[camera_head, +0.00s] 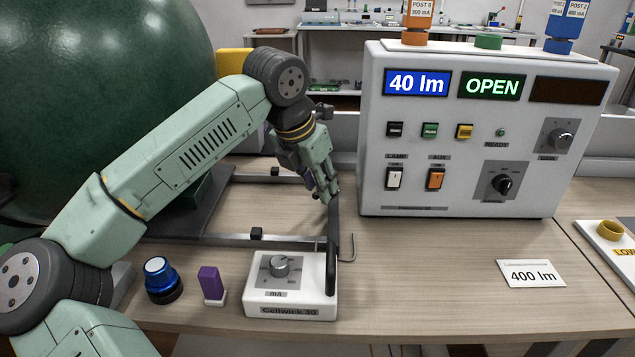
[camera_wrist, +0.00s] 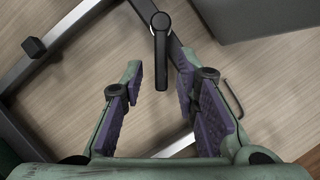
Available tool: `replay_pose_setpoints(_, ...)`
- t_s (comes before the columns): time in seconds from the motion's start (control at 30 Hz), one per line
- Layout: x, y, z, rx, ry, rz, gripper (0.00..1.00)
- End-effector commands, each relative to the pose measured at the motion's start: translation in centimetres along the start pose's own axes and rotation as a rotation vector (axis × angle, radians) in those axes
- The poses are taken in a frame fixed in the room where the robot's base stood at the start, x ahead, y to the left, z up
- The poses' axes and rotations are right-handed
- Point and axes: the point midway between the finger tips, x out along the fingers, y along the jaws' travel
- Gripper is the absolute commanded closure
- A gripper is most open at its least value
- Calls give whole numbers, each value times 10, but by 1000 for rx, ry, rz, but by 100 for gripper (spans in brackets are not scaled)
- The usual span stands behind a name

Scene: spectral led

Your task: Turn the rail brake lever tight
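My gripper (camera_wrist: 156,68) is open, with purple-padded fingers on the left and right of the lever's free end. A gap shows on each side, and I see no contact. In the head view my gripper (camera_head: 328,190) reaches down over the rails, left of the big white console.
Metal rails (camera_head: 225,240) cross the bench, with a black block (camera_wrist: 33,46) on one. A hex key (camera_wrist: 233,98) lies right of my fingers. The white console (camera_head: 460,150), small control box (camera_head: 290,298), blue-topped knob (camera_head: 160,282) and green sphere (camera_head: 100,100) stand around. Bench front right is mostly clear.

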Motion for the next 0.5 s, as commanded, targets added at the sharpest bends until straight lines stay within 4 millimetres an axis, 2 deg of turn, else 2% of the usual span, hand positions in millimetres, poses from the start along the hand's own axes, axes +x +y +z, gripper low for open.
replay_pose_setpoints(0.33,-3,0,0,-1,0,1,69)
replay_pose_setpoints(0.5,-25,1,0,-2,-2,3,69)
